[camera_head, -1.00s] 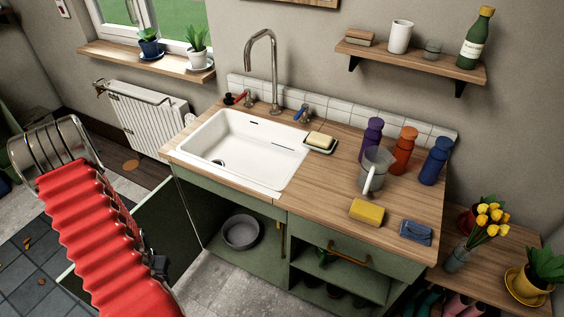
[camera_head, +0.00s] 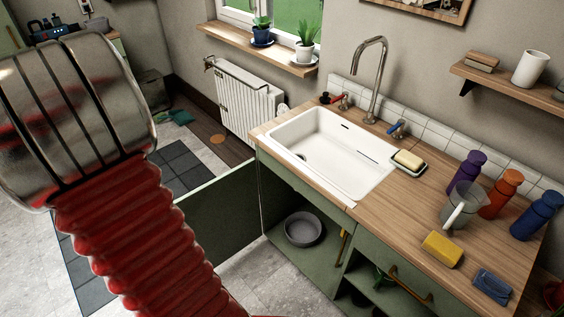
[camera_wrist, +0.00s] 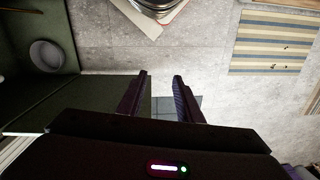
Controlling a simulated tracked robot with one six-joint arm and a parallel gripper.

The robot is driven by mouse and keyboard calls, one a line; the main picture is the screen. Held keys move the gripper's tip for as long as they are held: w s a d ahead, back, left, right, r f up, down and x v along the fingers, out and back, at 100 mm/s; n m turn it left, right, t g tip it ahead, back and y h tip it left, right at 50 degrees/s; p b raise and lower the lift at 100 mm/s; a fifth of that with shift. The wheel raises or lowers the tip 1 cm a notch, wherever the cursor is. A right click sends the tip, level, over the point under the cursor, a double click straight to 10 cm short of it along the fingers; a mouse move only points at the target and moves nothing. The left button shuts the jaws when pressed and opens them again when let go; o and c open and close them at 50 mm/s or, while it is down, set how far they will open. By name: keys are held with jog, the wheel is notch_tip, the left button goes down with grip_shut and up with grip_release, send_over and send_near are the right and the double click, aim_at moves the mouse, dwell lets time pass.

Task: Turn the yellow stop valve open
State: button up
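I cannot make out a yellow stop valve for certain in either view. In the head view, a narrow brass-yellow upright piece (camera_head: 343,245) shows at the right side of the open sink cabinet (camera_head: 275,222); I cannot tell if it is a handle or part of a valve. The inside of the cabinet is dark and partly hidden. My gripper (camera_wrist: 162,76) shows in the wrist view with two dark fingers apart and only floor between them. It is empty and beside the green cabinet. In the head view my red arm covers the lower left, and the gripper is out of sight.
The open green cabinet door (camera_head: 215,215) juts out in front of the sink (camera_head: 330,150). A grey bowl (camera_head: 303,228) sits in the cabinet; it also shows in the wrist view (camera_wrist: 47,55). A striped rug (camera_wrist: 275,43) lies on otherwise mostly clear floor.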

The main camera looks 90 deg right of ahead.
jog(key=a+r+n+t, duration=0.5)
jog(key=a+r+n, duration=0.6)
jog(key=a+r, duration=1.2)
jog(key=shift+s+a+r+h, duration=0.3)
jog(key=shift+a+r, duration=0.05)
jog(key=shift+a, duration=0.8)
jog(key=shift+d, duration=0.1)
